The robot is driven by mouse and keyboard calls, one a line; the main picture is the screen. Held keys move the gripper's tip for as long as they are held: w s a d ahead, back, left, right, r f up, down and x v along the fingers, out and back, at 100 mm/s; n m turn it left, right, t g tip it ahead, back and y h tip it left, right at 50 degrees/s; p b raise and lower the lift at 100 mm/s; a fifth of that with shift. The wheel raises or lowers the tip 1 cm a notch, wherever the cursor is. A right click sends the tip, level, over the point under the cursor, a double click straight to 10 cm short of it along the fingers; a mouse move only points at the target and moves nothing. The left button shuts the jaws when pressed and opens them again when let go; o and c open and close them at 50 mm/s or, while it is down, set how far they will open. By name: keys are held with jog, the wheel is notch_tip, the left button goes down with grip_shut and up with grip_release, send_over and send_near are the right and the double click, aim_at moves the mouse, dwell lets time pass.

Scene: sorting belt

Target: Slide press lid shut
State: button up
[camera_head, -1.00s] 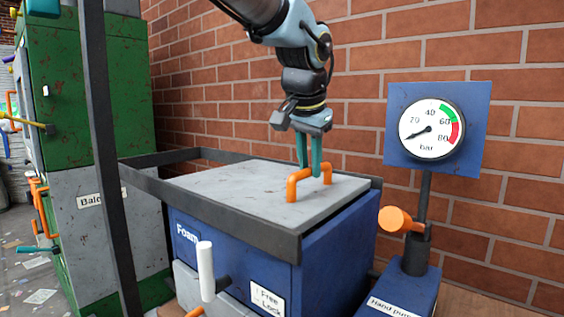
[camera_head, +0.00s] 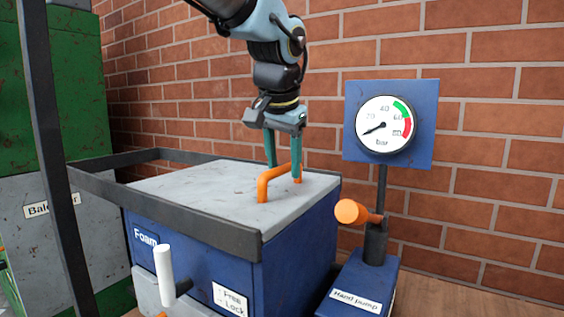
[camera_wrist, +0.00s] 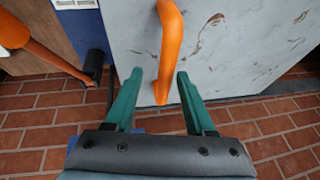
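The press is a blue box (camera_head: 205,247) labelled "Foam" with a flat grey lid (camera_head: 205,182) on top. The lid lies inside a dark rail frame (camera_head: 160,205) that extends left past the box. An orange bar handle (camera_head: 275,174) stands on the lid's right part; it also shows in the wrist view (camera_wrist: 172,35). My gripper (camera_head: 284,172) points down over the handle. In the wrist view my gripper (camera_wrist: 160,74) has its fingers apart, with one end of the handle between them and gaps on both sides. Whether a finger touches the handle is unclear.
A blue hand pump (camera_head: 358,285) with an orange-ended lever (camera_head: 352,211) and a gauge (camera_head: 385,125) stands close on the right. A white lever handle (camera_head: 163,261) sticks out of the press front, beside a "Free/Lock" label (camera_head: 231,299). A brick wall (camera_head: 480,200) is behind.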

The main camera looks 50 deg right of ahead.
jog(key=shift+w+a+r, duration=0.1)
jog(key=shift+r, duration=0.05)
jog(key=b+v, duration=0.1)
jog(key=v, duration=0.9)
jog(key=shift+r, duration=0.25)
jog(key=shift+s+a, duration=0.1)
jog(key=shift+s, duration=0.1)
